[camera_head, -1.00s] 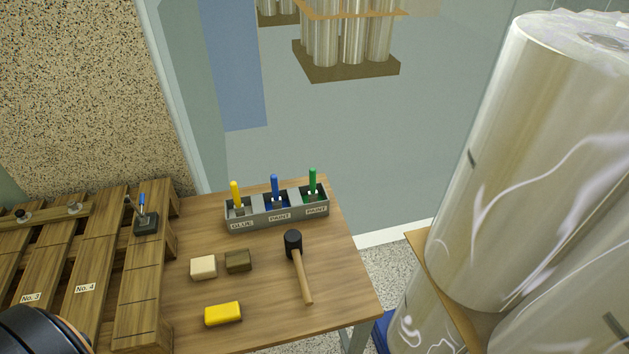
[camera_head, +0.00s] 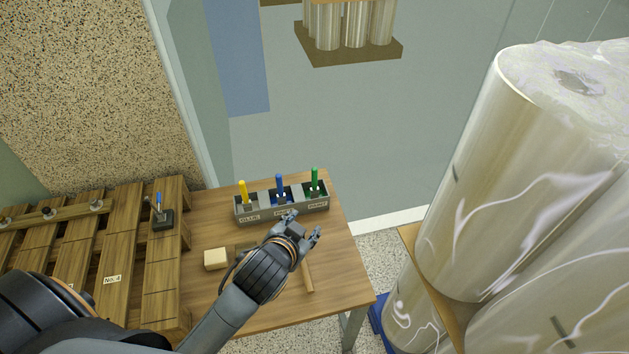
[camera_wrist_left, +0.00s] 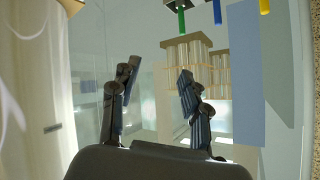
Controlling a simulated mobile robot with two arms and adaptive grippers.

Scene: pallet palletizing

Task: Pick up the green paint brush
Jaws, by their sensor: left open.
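The green paint brush (camera_head: 315,179) stands upright in the right compartment of a grey three-part holder (camera_head: 265,216) at the table's back edge. In the left wrist view the green brush (camera_wrist_left: 181,22) hangs at the top, above the fingers. My left gripper (camera_head: 304,225) is open and empty, in front of the holder and a little below the green brush in the picture. It also shows in the left wrist view (camera_wrist_left: 155,80) with its fingers spread apart. My right gripper is not in view.
A blue brush (camera_head: 280,184) and a yellow brush (camera_head: 243,191) stand in the other compartments. A hammer handle (camera_head: 307,277) and a beige block (camera_head: 216,259) lie on the table (camera_head: 340,270). Wrapped rolls (camera_head: 480,180) stand to the right; a wooden pallet (camera_head: 115,240) is left.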

